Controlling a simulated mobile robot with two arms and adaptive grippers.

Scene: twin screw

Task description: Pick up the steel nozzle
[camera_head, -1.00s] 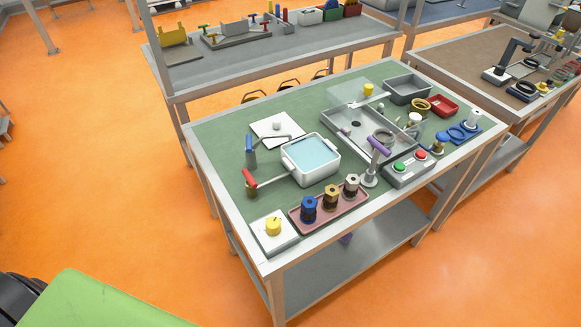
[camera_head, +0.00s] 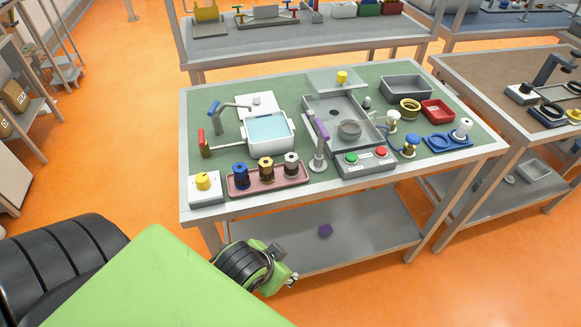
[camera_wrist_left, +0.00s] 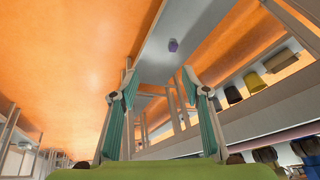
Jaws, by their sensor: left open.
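The steel nozzle (camera_head: 291,164) appears to be the silver-grey piece at the right end of a pink tray (camera_head: 238,190) on the green-topped table. It stands upright on a dark base, beside a brass nozzle (camera_head: 266,168) and a blue one (camera_head: 241,174). My left arm reaches in at the bottom of the head view, with its wrist end below and in front of the table's front edge, well apart from the nozzle. In the left wrist view my left gripper (camera_wrist_left: 160,88) is open and empty, its teal-padded fingers spread. My right gripper is not in view.
A yellow-knob box (camera_head: 203,188) stands left of the tray. A white water basin (camera_head: 270,146) is behind it. A purple-handled stand (camera_head: 319,145) and a two-button box (camera_head: 365,164) stand to the right. A purple object (camera_head: 325,230) lies on the lower shelf.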

